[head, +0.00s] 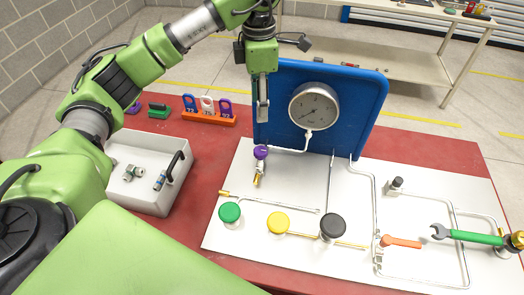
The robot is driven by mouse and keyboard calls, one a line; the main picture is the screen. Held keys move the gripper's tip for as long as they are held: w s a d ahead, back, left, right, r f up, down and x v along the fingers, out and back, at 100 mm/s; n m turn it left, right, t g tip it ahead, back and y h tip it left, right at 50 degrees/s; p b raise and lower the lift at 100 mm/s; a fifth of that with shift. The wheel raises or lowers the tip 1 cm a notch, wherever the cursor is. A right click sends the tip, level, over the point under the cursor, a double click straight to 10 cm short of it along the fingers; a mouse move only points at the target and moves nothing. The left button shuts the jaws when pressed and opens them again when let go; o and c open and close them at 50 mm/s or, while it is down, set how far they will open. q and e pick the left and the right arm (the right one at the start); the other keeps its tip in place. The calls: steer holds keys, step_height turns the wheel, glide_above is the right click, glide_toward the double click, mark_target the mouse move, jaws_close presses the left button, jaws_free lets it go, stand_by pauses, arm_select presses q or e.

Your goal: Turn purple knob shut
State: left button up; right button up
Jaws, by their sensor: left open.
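The purple knob (260,152) sits on a small valve with a brass end, at the upper left of the white panel (300,180), just below the blue gauge board. My left gripper (262,118) points down above the purple knob, apart from it in the picture, and is open and empty. The exact height gap between fingertips and knob is hard to tell. The round gauge (314,105) on the blue board (365,100) is joined to the valve by a thin pipe. My right gripper is not in view.
Green (230,212), yellow (278,223) and black (332,226) knobs stand along the panel's front. An orange lever (402,241) and a green-handled wrench (470,237) are at right. A white bin (145,202) with fittings and an orange tag rack (208,117) are at left.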

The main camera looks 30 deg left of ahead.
arm_select(q)
step_height(320, 180, down, 3)
steer(key=b, duration=0.2)
steer(key=p, duration=0.4)
glide_toward(260, 150)
step_height(260, 150, down, 8)
steer(key=shift+r, duration=0.2)
steer(key=shift+f, duration=0.55)
steer(key=c, duration=1.1)
